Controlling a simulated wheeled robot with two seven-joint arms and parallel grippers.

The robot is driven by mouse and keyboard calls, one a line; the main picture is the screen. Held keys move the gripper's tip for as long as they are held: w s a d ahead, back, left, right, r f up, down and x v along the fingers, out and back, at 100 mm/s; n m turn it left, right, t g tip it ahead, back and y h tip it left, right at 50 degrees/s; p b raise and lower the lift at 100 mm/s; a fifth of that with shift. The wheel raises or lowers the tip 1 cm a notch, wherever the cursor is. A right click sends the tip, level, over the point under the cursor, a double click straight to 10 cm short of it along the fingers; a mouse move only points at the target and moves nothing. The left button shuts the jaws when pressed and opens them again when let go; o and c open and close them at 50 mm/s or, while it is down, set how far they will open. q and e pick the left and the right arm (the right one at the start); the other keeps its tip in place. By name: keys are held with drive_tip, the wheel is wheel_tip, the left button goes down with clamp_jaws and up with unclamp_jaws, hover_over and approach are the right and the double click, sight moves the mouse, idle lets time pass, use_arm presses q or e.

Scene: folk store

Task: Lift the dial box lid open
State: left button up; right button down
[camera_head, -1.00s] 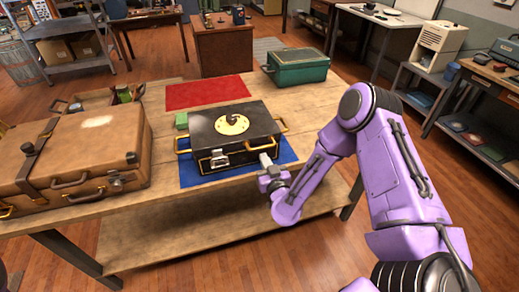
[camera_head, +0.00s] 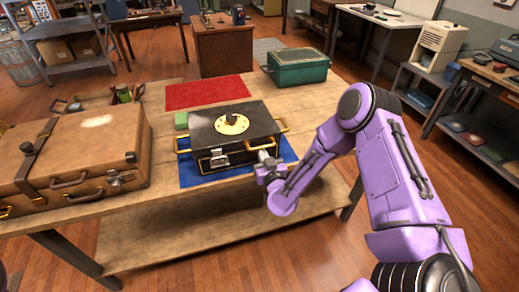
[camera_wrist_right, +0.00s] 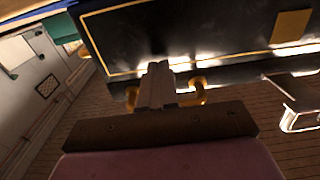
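The dial box is a black case (camera_head: 205,165) with gold trim, on a blue mat (camera_head: 194,180) on the wooden table. Its lid (camera_head: 205,138) carries a round gold dial (camera_head: 232,124) with a dark knob and looks level; I cannot tell whether it has risen slightly. A silver latch (camera_head: 218,159) is on the front. My right gripper (camera_head: 264,156) is at the front, right of the latch. In the right wrist view its fingers (camera_wrist_right: 157,80) are together, tips near the lid's edge, with a gold handle (camera_wrist_right: 196,94) showing on both sides. My left gripper is out of view.
A large brown suitcase (camera_head: 85,150) stands left of the box. A red mat (camera_head: 207,92) lies behind, and a green case (camera_head: 297,68) stands at the back right. The table right of the box is clear.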

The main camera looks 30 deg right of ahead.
drive_tip(key=shift+w, duration=0.3)
drive_tip(key=shift+s, duration=0.15)
drive_tip(key=shift+s, duration=0.2)
drive_tip(key=shift+r+p, duration=1.05)
drive_tip(key=shift+r, duration=0.25)
drive_tip(key=shift+w+r+p, duration=0.1)
drive_tip(key=shift+r+p, duration=1)
drive_tip(key=shift+r, duration=0.25)
